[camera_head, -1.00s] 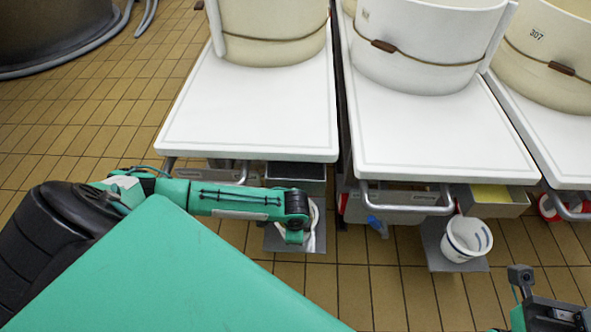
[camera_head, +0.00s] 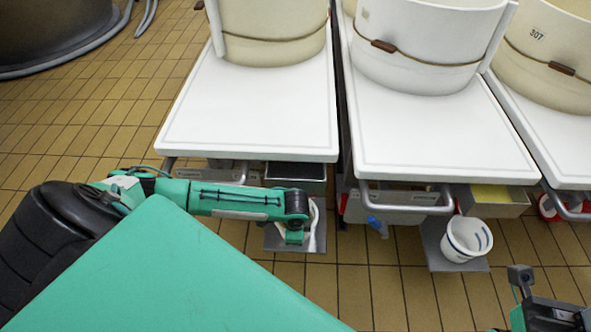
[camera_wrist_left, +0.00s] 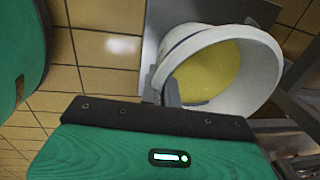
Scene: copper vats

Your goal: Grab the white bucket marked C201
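In the left wrist view a white bucket (camera_wrist_left: 257,57) with a yellowish inside lies close in front of my left gripper (camera_wrist_left: 163,92). A grey finger stands at the bucket's near rim, and a second finger shows less clearly beside it. I cannot tell whether they grip the rim. In the head view my left wrist covers most of this bucket (camera_head: 317,222), which sits on a grey plate (camera_head: 277,238). Another white bucket (camera_head: 466,241) with blue stripes stands to the right. I cannot read C201 on either. Part of my right wrist shows at the lower right; its fingers are out of view.
White tables (camera_head: 255,115) with large round vats (camera_head: 430,50) stand just behind the buckets. A metal handle bar (camera_head: 405,209) and a grey bin (camera_head: 495,205) sit under the middle table's front edge. Tiled floor (camera_head: 375,290) is free in front.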

